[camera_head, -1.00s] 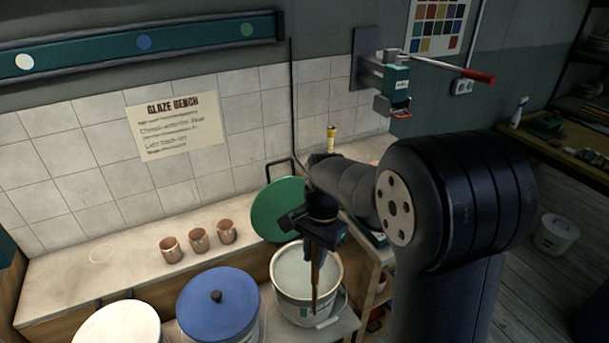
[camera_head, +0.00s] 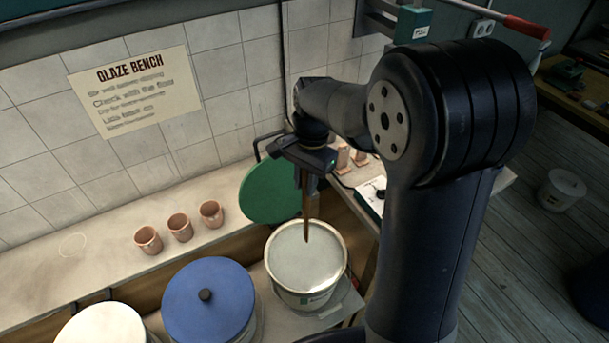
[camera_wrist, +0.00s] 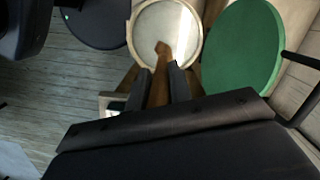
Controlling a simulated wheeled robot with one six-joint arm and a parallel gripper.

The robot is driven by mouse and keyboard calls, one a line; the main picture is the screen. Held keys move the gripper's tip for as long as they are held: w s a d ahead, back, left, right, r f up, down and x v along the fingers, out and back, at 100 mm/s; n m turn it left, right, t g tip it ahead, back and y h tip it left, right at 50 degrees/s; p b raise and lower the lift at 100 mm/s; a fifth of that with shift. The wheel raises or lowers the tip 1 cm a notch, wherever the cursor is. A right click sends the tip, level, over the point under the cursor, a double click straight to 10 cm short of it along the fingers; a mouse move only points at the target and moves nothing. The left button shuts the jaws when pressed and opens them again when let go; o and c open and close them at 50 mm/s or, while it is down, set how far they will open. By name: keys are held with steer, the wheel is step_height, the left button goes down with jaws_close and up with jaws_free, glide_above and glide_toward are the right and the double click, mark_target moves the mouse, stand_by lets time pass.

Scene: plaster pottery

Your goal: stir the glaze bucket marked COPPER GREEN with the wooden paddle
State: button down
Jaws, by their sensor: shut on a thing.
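My gripper (camera_head: 308,188) is shut on the wooden paddle (camera_head: 307,222), which points down over the open glaze bucket (camera_head: 343,275). The paddle's lower end is over the pale glaze surface; I cannot tell whether it touches it. The bucket is off-white, with a small green label low on its front, too small to read. In the wrist view the gripper fingers (camera_wrist: 164,84) clasp the paddle (camera_wrist: 157,92), and its tip overlaps the round bucket opening (camera_wrist: 150,25). A round green lid (camera_head: 268,190) leans upright behind the bucket; it also shows in the wrist view (camera_wrist: 240,45).
A blue-lidded bucket (camera_head: 215,290) and a white-lidded one (camera_head: 100,328) stand left of the open bucket. Several copper-coloured cups, including one at the left (camera_head: 148,240), stand on the bench (camera_head: 60,280). A wall with a paper sign (camera_head: 135,90) rises behind.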

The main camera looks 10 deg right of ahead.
mark_target(305, 228)
step_height(305, 228, down, 19)
steer(key=b, duration=1.2)
